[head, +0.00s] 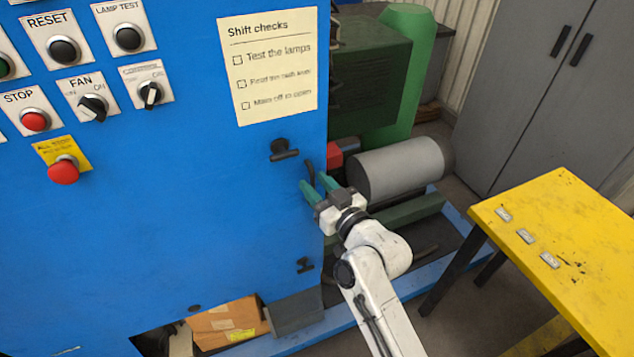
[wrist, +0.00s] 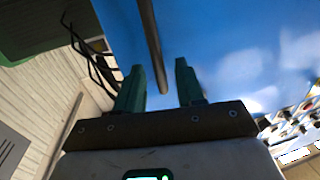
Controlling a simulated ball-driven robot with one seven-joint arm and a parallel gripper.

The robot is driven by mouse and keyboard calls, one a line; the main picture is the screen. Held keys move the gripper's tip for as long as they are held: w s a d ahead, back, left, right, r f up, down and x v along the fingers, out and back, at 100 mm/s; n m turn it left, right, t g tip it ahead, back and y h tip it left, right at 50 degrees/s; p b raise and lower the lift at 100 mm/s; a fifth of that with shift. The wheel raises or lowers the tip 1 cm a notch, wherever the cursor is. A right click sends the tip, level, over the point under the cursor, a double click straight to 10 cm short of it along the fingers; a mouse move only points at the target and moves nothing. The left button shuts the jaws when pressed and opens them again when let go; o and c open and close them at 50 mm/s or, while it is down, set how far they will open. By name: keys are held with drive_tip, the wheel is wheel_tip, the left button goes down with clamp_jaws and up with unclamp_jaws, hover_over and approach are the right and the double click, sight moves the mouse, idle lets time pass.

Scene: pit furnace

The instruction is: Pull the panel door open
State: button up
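The blue panel door (head: 220,210) fills the left of the head view and looks flush, with no gap that I can make out. A dark bar handle (head: 309,168) stands near its right edge, partly hidden by my gripper. My gripper (head: 314,179) is open at this edge, with its green fingers pointing at the door. In the wrist view, the handle (wrist: 151,45) comes down from the top, and its lower end lies between the open fingers (wrist: 160,68). It looks clear of both fingers; its depth relative to the tips is hard to tell. Black T-shaped latches (head: 284,151) sit on the door.
Buttons and switches, including a red stop button (head: 63,171), are at upper left, beside a paper checklist (head: 270,65). A grey cylinder (head: 400,168) lies behind my gripper. A yellow table (head: 565,240) stands right. A cardboard box (head: 225,322) sits low beneath the panel.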

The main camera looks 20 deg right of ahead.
drive_tip(key=shift+w, duration=0.1)
drive_tip(key=shift+c, duration=0.5)
clamp_jaws()
